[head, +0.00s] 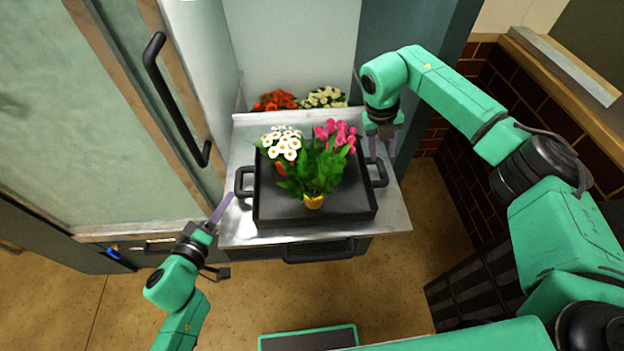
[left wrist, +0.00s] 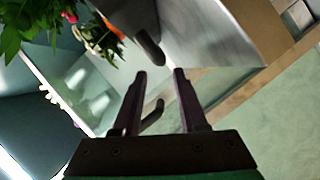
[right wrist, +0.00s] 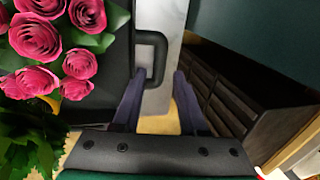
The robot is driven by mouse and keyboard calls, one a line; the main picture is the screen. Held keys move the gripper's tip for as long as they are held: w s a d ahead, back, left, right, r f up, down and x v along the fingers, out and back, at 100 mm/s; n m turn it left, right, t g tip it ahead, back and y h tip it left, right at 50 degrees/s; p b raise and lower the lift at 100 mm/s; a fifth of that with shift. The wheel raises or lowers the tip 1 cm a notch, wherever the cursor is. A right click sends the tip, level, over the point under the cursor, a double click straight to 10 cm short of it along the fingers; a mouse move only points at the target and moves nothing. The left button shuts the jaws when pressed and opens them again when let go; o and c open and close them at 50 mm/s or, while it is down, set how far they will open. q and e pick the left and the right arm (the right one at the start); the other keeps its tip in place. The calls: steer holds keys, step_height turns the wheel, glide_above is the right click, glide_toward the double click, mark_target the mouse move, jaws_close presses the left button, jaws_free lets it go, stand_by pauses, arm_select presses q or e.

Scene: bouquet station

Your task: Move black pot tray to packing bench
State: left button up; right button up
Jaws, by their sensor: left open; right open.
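The black pot tray (head: 340,209) sits on a metal shelf (head: 237,228) and carries several potted flowers. It has a black handle on each side. My right gripper (head: 381,153) is open just above and beside the tray's right handle (head: 380,174); in the right wrist view that handle (right wrist: 163,62) lies ahead of the fingers, apart from them. My left gripper (head: 222,208) is open, low and to the left of the tray's left handle (head: 240,182). In the left wrist view a dark handle end (left wrist: 150,47) shows beyond the open fingers. I cannot make out the packing bench.
White daisies (head: 283,146), pink roses (head: 336,134) and a leafy plant in a yellow pot (head: 314,202) stand in the tray. Orange and cream flowers (head: 325,97) are behind it. A cabinet door with a black handle (head: 176,105) stands open at left. A brick wall (head: 520,90) is at right.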

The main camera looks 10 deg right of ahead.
mark_target(238, 184)
arm_select(q)
steer(key=x, duration=0.8)
steer(key=shift+w+d, duration=0.1)
arm_select(e)
steer(key=x, duration=0.8)
steer(key=shift+s+f, duration=0.1)
steer(key=shift+f, duration=0.05)
steer(key=shift+s, duration=0.1)
arm_select(q)
jaws_close()
arm_select(e)
jaws_close()
